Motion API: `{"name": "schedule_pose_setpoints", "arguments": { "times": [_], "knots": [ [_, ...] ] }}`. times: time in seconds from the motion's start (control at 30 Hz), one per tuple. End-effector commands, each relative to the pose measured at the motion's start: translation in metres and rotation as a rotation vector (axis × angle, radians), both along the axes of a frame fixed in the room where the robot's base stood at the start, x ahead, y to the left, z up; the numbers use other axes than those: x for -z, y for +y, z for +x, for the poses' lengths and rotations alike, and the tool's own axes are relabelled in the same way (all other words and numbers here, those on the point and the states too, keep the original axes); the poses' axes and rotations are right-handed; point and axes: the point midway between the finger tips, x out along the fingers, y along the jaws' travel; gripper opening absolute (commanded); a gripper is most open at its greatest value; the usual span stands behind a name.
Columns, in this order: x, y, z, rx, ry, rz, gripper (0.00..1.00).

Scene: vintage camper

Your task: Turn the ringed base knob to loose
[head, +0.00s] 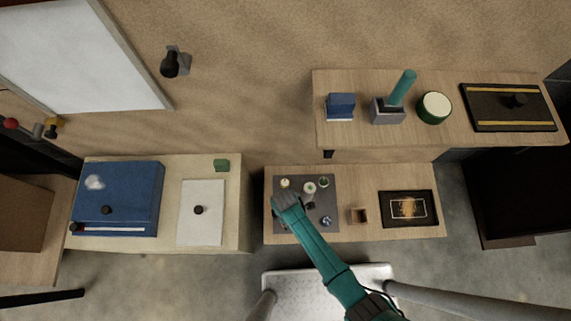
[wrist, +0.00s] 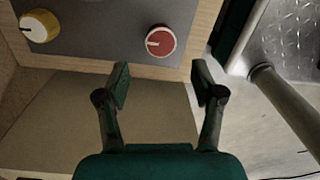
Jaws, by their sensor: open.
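A grey panel (head: 296,222) with several small knobs lies on the low wooden table. A pale knob (head: 309,187), a green-edged knob (head: 324,182) and a bluish knob (head: 326,220) show on it in the head view. In the wrist view, a red knob (wrist: 161,41) with a white pointer and pale rim sits near the panel's edge. A yellow and white knob (wrist: 40,26) is at the upper left. Which knob has the ringed base is unclear. My gripper (wrist: 161,80) is open and empty, its fingertips apart from the red knob, which lies ahead of the gap.
A shelf (head: 350,132) behind holds several items. A blue case (head: 130,190) and a white plate (head: 200,228) lie on the left table.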

Motion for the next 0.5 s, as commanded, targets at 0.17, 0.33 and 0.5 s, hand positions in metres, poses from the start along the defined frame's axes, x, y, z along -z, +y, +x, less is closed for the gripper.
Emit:
{"name": "schedule_pose_setpoints", "arguments": {
  "times": [0.17, 0.33, 0.5],
  "knots": [
    [-0.025, 0.0, 0.001, 0.0, -0.001, 0.0, 0.67],
    [-0.037, 0.0, 0.002, 0.0, 0.0, 0.0, 0.67],
    [-0.04, 0.0, 0.002, 0.0, 0.0, 0.0, 0.67]
  ]
}}
